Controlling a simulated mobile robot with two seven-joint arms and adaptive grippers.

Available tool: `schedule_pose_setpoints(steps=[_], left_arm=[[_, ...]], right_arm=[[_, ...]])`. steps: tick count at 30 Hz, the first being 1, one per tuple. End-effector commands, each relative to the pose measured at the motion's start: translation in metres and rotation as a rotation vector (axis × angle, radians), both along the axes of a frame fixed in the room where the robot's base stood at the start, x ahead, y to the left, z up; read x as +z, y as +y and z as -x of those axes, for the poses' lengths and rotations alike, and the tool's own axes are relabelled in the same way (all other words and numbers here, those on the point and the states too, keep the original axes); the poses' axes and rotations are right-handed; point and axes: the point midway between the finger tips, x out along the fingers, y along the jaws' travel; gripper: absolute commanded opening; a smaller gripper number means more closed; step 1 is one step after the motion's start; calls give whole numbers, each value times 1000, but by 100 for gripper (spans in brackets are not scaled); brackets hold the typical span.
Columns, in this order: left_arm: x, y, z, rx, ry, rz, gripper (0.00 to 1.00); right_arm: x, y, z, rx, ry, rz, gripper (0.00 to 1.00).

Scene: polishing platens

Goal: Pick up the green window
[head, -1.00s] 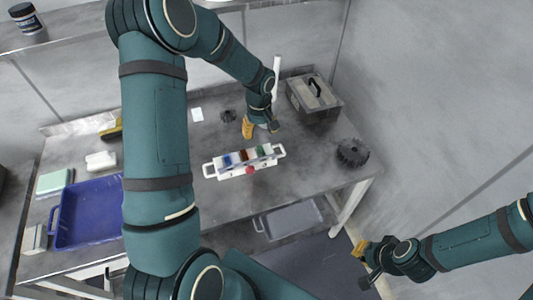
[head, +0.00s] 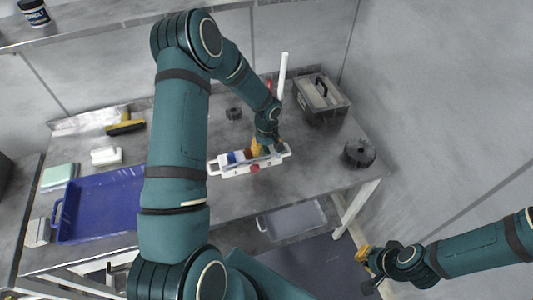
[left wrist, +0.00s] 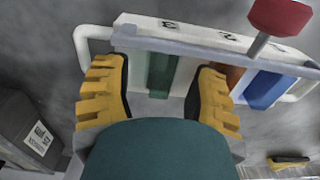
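The green window (left wrist: 162,72) stands in a slot of the white holder (left wrist: 185,38), below the number 3. In the left wrist view my left gripper (left wrist: 160,95) is open, with one yellow finger on each side of the green window and gaps visible between. In the head view my left gripper (head: 262,148) is over the right part of the holder (head: 228,171) and hides the green window. A blue window (left wrist: 265,88) and an orange-brown window (left wrist: 235,75) stand beside it. My right gripper (head: 364,262) hangs off the bench; its opening is unclear.
A red knob (left wrist: 280,16) stands out from the holder's front. A grey toolbox (head: 322,103), a black gear-like part (head: 359,153) and a white upright rod (head: 282,75) are to the right. A blue tray (head: 98,208) lies left.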

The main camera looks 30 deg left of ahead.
Motion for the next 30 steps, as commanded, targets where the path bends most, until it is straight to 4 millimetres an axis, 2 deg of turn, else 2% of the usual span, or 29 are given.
schedule_pose_setpoints(steps=[4, 9, 23, 26, 30], left_arm=[[-2, 1, 3, 2, 7, 1, 57], [-3, 0, 3, 2, 8, 1, 0], [0, -1, 3, 0, 7, 2, 0], [11, -1, 2, 1, 5, 1, 0], [39, 0, 1, 1, 1, 0, 0]], right_arm=[[0, 0, 0, 0, 0, 0, 0], [0, 0, 0, 0, 0, 0, 0], [0, 0, 0, 0, -1, 0, 0], [1, 0, -1, -1, -2, 0, 0], [5, 0, -2, -2, -3, 0, 0]])
